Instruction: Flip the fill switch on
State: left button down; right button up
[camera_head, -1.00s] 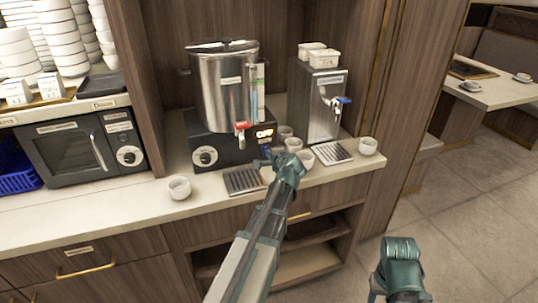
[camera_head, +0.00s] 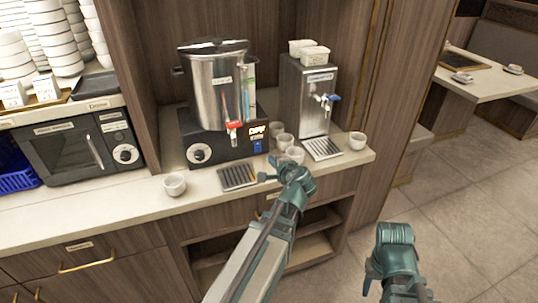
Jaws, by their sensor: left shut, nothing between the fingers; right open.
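The hot water urn (camera_head: 218,90) is a steel drum on a black base with a red-handled tap (camera_head: 233,128) and a sight tube. My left gripper (camera_head: 268,176) is shut and empty, in front of and below the switch, near the counter edge and apart from the base. My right gripper (camera_head: 376,280) is open and empty, low at the right, away from the counter.
A steel dispenser (camera_head: 307,95) with a blue-handled tap stands right of the urn. Several white cups (camera_head: 295,155) stand close behind my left gripper. Drip trays (camera_head: 237,177) and (camera_head: 321,149) lie on the counter. A microwave (camera_head: 77,145) is at the left.

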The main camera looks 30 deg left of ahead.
pick_arm(q)
jog(key=shift+s+d+r, duration=0.15)
jog(key=shift+s+d, duration=0.1)
jog(key=shift+d, duration=0.05)
jog(key=shift+s+f+b, duration=0.2)
jog(key=shift+f+b, duration=0.45)
jog(key=shift+f, duration=0.1)
